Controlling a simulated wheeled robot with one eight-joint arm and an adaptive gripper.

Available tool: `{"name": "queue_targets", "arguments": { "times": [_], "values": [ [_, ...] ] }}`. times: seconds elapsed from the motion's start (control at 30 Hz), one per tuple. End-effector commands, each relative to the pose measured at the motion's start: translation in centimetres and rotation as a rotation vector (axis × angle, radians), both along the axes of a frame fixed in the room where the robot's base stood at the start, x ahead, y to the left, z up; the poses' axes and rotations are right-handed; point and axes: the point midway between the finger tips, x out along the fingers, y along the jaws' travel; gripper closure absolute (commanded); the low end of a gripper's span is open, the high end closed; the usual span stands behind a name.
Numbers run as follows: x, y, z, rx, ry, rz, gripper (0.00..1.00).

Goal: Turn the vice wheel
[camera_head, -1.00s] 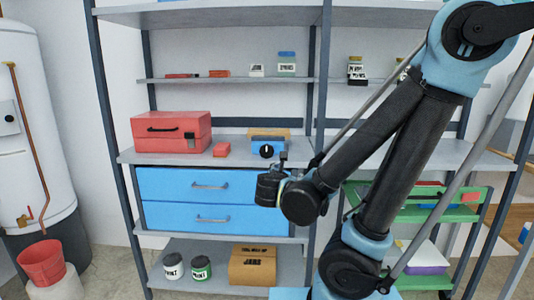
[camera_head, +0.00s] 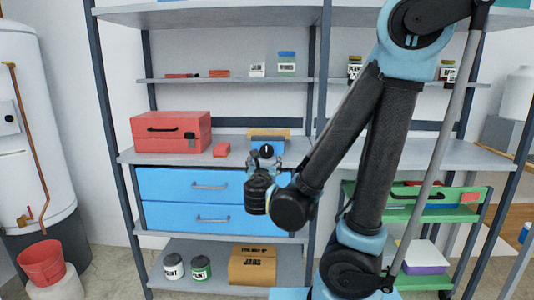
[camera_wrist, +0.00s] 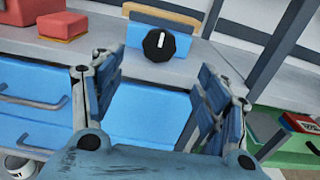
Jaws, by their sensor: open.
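The vice is a blue block (camera_head: 267,137) with a wooden strip along its back, on the workbench shelf. Its wheel is a round black knob (camera_head: 266,151) with a white mark, on the front face. In the wrist view the wheel (camera_wrist: 159,45) is ahead of my gripper, above and between the fingers, with its white mark near upright. My gripper (camera_wrist: 155,100) is open and empty, one finger on each side. In the head view my gripper (camera_head: 264,165) is just in front of and below the wheel, not visibly touching it.
A red toolbox (camera_head: 171,132) and a small red box (camera_head: 221,149) stand left of the vice. Blue drawers (camera_head: 190,198) are under the shelf. A green cart (camera_head: 430,213) stands at the right. Shelf surface (camera_head: 390,154) right of the vice is clear.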

Motion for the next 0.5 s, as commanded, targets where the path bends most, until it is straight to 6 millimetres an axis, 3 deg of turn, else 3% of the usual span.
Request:
{"name": "queue_targets", "arguments": {
  "times": [0.5],
  "values": [
    [5.0, -0.3, 0.0, 0.000, 0.000, -0.004, 0.32]
  ]
}}
